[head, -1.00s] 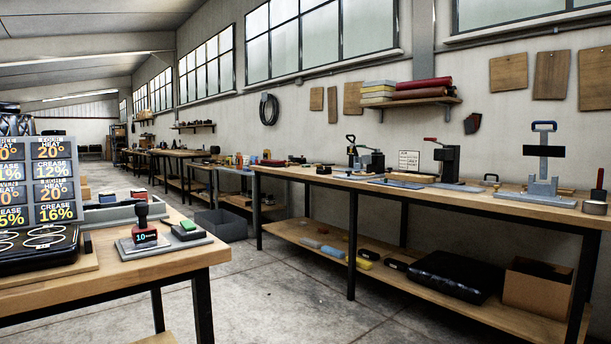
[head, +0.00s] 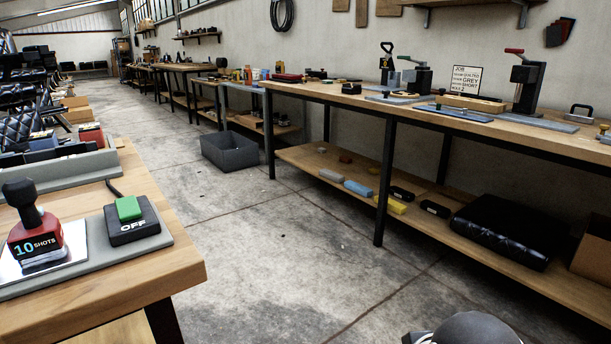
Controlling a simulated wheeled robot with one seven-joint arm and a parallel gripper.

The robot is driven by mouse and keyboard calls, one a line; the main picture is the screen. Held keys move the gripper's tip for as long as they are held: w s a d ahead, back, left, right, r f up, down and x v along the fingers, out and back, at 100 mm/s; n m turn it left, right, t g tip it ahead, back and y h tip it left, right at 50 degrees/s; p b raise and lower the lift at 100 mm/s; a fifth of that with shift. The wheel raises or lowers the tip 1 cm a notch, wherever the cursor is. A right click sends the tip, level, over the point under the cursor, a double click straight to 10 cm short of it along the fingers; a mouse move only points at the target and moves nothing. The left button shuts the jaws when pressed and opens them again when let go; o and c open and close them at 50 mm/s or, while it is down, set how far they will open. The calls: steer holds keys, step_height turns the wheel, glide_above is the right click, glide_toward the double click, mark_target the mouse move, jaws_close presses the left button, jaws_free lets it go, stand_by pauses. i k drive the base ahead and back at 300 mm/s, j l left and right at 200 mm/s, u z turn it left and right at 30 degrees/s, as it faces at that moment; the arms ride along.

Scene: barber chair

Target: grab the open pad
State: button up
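I cannot tell for certain which thing is the open pad. A black padded cushion (head: 508,232) lies on the lower shelf of the right bench. On the near left bench, a grey tray (head: 60,172) holds blocks with red (head: 91,137) and blue (head: 43,143) sides; their tops are too small to read. In front of it stand a stamp-like tool (head: 35,230) marked "10 shots" and a black switch box (head: 133,222) marked "OFF" with a green button. My gripper is not in view; a dark rounded part at the bottom edge looks like my own arm.
The right bench (head: 340,104) carries presses, flat plates and a job card (head: 466,79). Its lower shelf (head: 440,252) holds small coloured blocks and a cardboard box (head: 594,244). A grey bin (head: 230,150) stands on the floor. The concrete aisle between the benches is clear.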

mark_target(356, 89)
steer(key=i, duration=2.8)
